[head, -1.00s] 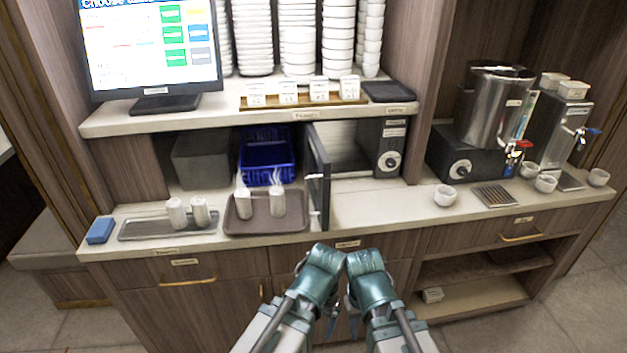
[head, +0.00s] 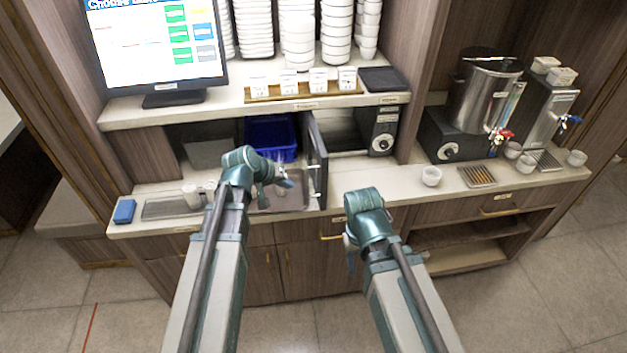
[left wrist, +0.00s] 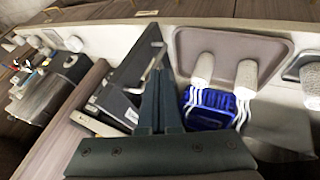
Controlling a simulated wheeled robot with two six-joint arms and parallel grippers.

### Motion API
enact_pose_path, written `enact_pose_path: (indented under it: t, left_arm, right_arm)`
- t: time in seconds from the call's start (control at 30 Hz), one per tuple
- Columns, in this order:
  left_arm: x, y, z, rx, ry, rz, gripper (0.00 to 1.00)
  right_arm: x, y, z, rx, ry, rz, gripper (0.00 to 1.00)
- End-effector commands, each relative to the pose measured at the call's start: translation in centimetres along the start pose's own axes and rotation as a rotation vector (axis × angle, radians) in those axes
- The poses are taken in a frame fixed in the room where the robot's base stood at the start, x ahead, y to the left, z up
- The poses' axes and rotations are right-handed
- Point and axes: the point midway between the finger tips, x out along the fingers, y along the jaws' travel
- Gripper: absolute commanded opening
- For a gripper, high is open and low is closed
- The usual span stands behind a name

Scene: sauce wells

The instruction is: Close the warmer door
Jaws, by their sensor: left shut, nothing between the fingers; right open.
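The warmer (head: 384,131) sits under the shelf, with its dark opening to the left of its dial panel. Its door (head: 317,160) stands open, swung out towards me from the opening's left side. The door also shows in the left wrist view (left wrist: 125,78), with a bar handle on it. My left gripper (head: 286,181) is shut and empty, just left of the door, over the brown tray. In the left wrist view its closed fingers (left wrist: 160,95) appear beside the door; contact cannot be told. My right gripper (head: 352,262) is open, low in front of the counter.
A brown tray (left wrist: 222,42) with two white steaming cups lies left of the door. A blue basket (head: 268,134) stands behind it. A grey tray (head: 160,208) and a blue block (head: 124,211) are further left. The counter right of the door is clear up to a white cup (head: 431,176).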

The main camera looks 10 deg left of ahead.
Motion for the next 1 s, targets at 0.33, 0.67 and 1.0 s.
enact_pose_path:
  t: [0.33,0.67,1.0]
  left_arm:
    - [2.6,-0.2,0.1,0.002,0.001,0.001,0.0]
    - [8.5,-0.3,0.2,0.001,-0.001,0.001,0.0]
    - [11.4,2.4,0.0,0.002,-0.001,0.001,0.0]
  right_arm:
    - [2.2,-0.2,-0.1,-0.004,0.0,0.001,0.5]
    - [7.0,-0.6,-0.4,-0.004,0.0,0.001,0.5]
    - [8.0,-0.7,-0.5,-0.003,0.0,0.001,0.5]
